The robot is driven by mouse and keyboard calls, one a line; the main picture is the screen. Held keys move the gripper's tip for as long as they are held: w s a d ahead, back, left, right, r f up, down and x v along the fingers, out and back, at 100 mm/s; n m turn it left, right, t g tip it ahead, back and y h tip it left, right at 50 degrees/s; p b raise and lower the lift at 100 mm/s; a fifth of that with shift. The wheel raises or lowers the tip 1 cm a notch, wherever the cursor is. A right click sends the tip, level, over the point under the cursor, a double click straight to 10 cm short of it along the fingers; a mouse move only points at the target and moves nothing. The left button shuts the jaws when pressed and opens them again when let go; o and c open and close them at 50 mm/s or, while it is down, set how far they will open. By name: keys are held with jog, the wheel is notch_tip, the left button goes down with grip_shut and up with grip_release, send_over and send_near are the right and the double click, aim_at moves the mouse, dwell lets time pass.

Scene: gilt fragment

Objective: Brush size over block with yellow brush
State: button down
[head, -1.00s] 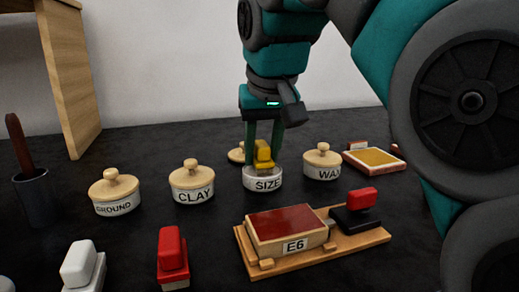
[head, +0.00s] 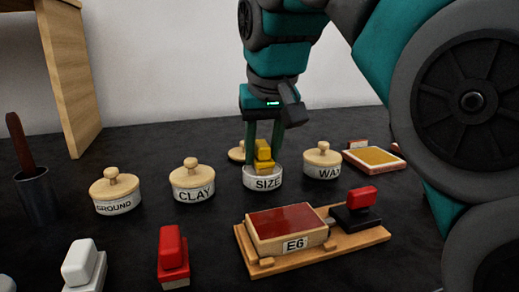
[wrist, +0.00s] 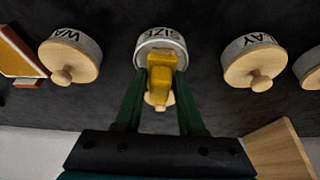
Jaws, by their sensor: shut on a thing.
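My gripper (head: 264,148) is shut on the yellow brush (head: 264,153) and holds it upright at the mouth of the SIZE pot (head: 263,182). The wrist view also shows the yellow brush (wrist: 161,78) between the green fingers, over the SIZE pot (wrist: 160,45). The brush's lower end is hidden inside the pot. The pot's wooden lid (head: 237,153) lies on the table just behind it. The block (head: 285,224), with a dark red top and a label reading E6 or EG, sits on a wooden board (head: 360,238) in front of the pot.
Lidded pots GROUND (head: 115,192), CLAY (head: 192,181) and WAX (head: 322,161) flank the SIZE pot. A red brush (head: 173,255) and a white one (head: 83,265) stand at the front left. A red-and-black tool (head: 357,207) is on the board's right end. A gold-topped tray (head: 375,159) lies at the back right.

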aim_at(262, 143)
jog(key=shift+r+p, duration=2.5)
jog(key=shift+r, duration=1)
